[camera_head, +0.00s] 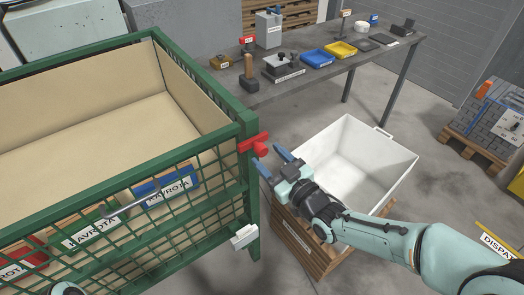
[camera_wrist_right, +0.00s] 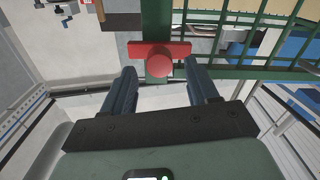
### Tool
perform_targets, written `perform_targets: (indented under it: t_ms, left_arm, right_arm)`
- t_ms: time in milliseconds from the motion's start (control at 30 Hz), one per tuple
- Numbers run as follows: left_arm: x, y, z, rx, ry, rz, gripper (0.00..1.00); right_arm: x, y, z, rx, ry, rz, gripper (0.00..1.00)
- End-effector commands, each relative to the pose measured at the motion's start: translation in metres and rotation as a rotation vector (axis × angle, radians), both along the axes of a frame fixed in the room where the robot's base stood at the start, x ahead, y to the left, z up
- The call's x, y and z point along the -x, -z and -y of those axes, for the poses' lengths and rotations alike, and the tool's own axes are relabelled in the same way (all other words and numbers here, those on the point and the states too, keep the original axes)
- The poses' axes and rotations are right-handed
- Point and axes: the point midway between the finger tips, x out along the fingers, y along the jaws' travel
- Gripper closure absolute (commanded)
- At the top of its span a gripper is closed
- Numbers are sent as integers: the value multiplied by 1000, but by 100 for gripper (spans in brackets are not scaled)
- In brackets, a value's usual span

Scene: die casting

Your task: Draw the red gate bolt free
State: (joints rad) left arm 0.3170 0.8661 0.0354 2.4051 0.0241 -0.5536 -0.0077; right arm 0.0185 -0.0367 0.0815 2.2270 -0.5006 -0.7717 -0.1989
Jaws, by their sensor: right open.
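The red gate bolt (camera_head: 254,144) sits at the corner post of the green mesh cage (camera_head: 246,122), near its top right corner. In the right wrist view the bolt (camera_wrist_right: 160,62) shows as a red bar with a round knob, against the green post. My right gripper (camera_head: 267,157) is open and empty, just to the right of the bolt and a little below it in the head view. In the wrist view its two blue fingers (camera_wrist_right: 162,80) lie either side of the knob's line, with the knob near their tips. I cannot tell whether they touch. My left gripper is not in view.
A white bin (camera_head: 395,172) stands on a wooden pallet stack (camera_head: 295,245) behind my right arm. A grey workbench (camera_head: 325,70) with trays and tools runs along the back. The cage holds tan lining (camera_head: 90,110); a white latch block (camera_head: 244,236) is lower on the post.

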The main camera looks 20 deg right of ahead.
Motion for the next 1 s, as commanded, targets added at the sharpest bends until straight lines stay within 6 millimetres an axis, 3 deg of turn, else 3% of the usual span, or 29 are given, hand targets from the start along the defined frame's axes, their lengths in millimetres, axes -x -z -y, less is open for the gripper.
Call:
perform_targets:
  t_ms: [200, 600, 700, 800, 1000]
  left_arm:
    - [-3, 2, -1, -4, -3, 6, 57]
    - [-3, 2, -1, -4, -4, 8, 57]
    - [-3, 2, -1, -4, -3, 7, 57]
    - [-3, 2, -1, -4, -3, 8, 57]
    - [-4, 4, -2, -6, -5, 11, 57]
  right_arm:
    - [-27, 1, -10, -1, 0, 0, 41]
    - [-34, 0, -12, -1, 1, 0, 41]
    - [-33, 0, -12, -1, 1, 0, 74]
    - [-33, 0, -12, -1, 1, 0, 100]
    - [-35, 0, -8, 0, 2, 0, 100]
